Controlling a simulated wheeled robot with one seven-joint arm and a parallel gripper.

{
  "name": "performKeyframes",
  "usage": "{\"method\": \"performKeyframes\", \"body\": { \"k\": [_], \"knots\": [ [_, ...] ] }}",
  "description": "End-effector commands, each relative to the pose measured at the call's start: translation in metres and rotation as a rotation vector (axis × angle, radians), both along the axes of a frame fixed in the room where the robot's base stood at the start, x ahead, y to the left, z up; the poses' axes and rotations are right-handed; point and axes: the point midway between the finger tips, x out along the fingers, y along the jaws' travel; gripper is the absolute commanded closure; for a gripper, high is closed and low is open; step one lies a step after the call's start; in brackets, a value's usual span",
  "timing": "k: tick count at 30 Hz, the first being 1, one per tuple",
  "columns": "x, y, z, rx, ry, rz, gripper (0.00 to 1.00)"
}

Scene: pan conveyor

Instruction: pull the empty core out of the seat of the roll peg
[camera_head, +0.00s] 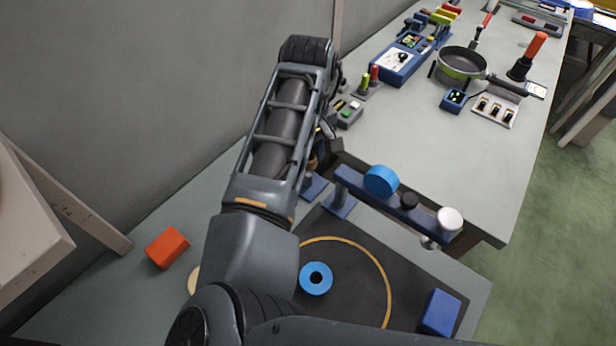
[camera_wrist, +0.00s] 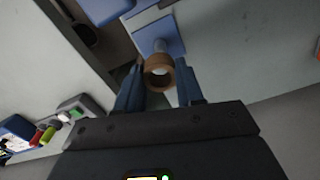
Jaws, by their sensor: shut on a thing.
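The empty core is a short brown cardboard ring (camera_wrist: 158,83) in the wrist view. My gripper (camera_wrist: 160,69) is shut on it, with one dark finger on each side. In the head view the blue seat (camera_head: 313,187) shows beside my arm, and the core is mostly hidden there.
A blue bar (camera_head: 352,181) with a blue roll (camera_head: 381,181), a black knob and a white knob stands right of the seat. A blue ring (camera_head: 315,291) lies on a dark mat (camera_head: 350,300). An orange block (camera_head: 167,247) lies left; a blue block (camera_head: 441,312) lies right.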

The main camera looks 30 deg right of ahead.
Motion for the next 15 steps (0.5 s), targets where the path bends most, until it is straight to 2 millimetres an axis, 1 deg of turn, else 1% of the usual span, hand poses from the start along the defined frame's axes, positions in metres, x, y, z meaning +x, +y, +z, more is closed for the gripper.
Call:
{"method": "performKeyframes", "body": {
  "k": [1,15],
  "knots": [
    [0.000,0.000,0.007,-0.001,0.000,0.000,0.82],
    [0.000,-0.001,0.046,-0.001,0.000,-0.001,0.82]
  ]
}}
